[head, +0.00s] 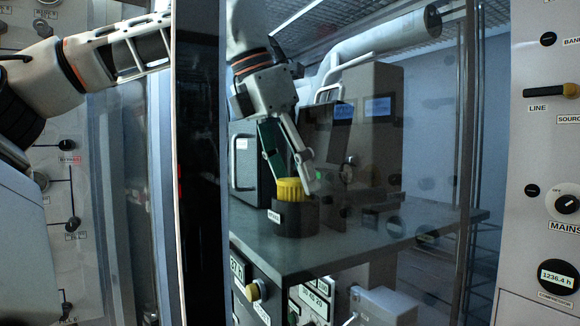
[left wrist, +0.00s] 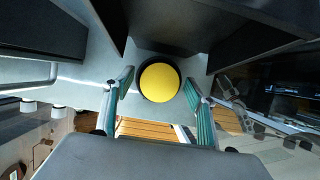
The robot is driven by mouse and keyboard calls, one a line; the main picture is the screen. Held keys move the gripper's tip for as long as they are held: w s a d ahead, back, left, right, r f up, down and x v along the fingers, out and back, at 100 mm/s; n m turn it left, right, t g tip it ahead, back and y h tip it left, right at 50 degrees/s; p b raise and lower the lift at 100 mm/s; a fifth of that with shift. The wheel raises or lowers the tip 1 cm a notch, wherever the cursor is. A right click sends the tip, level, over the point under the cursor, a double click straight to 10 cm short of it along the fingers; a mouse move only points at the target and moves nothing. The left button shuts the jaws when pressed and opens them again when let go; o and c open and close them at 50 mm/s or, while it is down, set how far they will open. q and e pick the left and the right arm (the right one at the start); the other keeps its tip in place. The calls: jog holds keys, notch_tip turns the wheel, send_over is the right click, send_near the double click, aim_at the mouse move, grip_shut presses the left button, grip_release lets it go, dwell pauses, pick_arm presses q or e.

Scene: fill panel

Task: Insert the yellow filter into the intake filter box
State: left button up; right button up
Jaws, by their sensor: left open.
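The yellow filter (head: 289,190) has a ribbed top and stands upright in a black round holder (head: 294,219) on the grey shelf. In the left wrist view, the filter (left wrist: 160,82) is a yellow disc inside a dark ring. My left gripper (head: 293,178) is open and points down at the filter, with its fingertips close to the filter's top. I cannot tell which housing is the intake filter box. My right gripper is out of view.
A dark box with a handle (head: 244,163) stands left of the holder. A larger dark cabinet (head: 382,110) stands behind, under a pale duct (head: 385,38). A tall post (head: 200,200) stands in front on the left. The shelf (head: 370,240) has free room at its front.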

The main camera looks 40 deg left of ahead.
pick_arm(q)
jog(key=v, duration=1.2)
jog(key=shift+r, duration=0.15)
